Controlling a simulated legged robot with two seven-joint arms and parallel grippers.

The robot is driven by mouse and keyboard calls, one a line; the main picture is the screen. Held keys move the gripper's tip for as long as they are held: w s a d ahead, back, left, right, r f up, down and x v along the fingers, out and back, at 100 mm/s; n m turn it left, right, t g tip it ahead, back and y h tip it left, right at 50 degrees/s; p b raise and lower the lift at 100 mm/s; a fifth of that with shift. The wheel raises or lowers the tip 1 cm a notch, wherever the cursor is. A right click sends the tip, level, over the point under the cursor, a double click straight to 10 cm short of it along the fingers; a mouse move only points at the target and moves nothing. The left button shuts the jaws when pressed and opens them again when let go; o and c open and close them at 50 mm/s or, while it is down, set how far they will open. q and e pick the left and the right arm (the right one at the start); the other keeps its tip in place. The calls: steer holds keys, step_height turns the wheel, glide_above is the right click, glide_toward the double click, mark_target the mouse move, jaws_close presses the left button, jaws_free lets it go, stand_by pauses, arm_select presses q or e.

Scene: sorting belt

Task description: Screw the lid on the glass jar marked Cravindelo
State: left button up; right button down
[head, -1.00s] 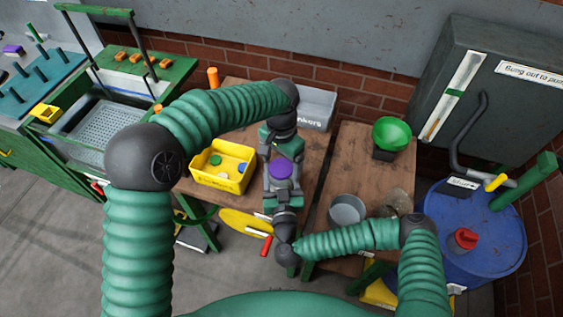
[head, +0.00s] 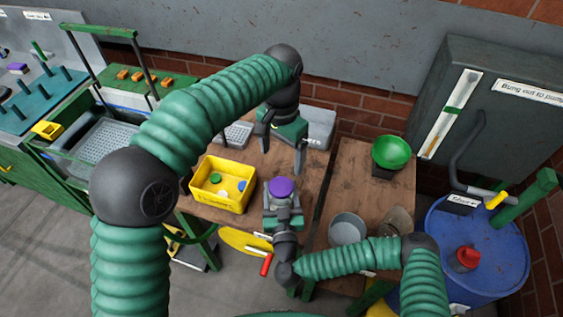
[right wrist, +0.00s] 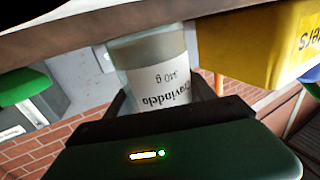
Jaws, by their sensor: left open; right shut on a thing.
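The glass jar (right wrist: 150,62) carries a white label, upside down in the right wrist view, with "avindelo" partly readable. My right gripper (head: 283,210) is shut around the jar, one finger on each side. A purple lid (head: 281,187) sits on top of the jar in the head view; I cannot tell how tightly. The jar's top is hidden behind the gripper in the right wrist view. My left gripper (head: 281,154) is open and empty, above and behind the lid, apart from it, fingers pointing down.
A yellow bin (head: 217,202) with green, blue and white lids stands left of the jar. A grey bin (head: 321,125) is behind my left gripper. The wooden top between is partly clear.

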steer(key=shift+c, duration=1.2)
jaws_free()
steer(key=shift+s, duration=0.1)
steer(key=s, duration=0.8)
steer(key=s+d, duration=0.1)
steer(key=s, duration=0.2)
steer(key=shift+s, duration=0.4)
